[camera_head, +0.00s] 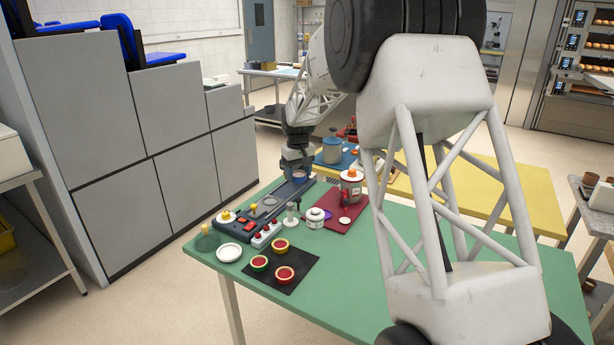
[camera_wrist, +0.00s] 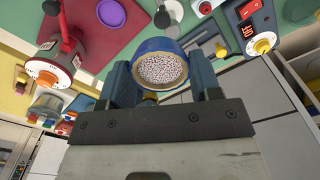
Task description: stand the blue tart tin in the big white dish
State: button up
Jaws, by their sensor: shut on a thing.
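The blue tart tin (camera_wrist: 148,47) is between the two fingers of my gripper (camera_wrist: 161,78) in the wrist view, with a pale speckled filling inside its rim. My gripper is shut on it. In the head view my gripper (camera_head: 297,158) is over the far left part of the green table, and the tin (camera_head: 299,176) shows small and blue just below it. A round white dish (camera_head: 229,252), which looks empty, lies near the table's left edge, nearer the camera than my gripper.
A long dark-grey unit (camera_head: 254,221) with buttons lies between my gripper and the dish. A black mat (camera_head: 274,288) holds three small red-filled bowls. A red mat (camera_head: 335,205) bears a red-and-white machine (camera_head: 351,187). My arm hides much of the table's right side.

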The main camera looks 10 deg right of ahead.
jog(key=s+a, duration=0.1)
jog(key=a, duration=0.3)
jog(key=n, duration=1.2)
send_over(229, 253)
notch_tip(229, 253, down, 12)
jog(key=shift+r, duration=0.15)
jog(key=shift+f, duration=2.9)
jog(key=shift+f, duration=0.6)
jog(key=o, duration=0.7)
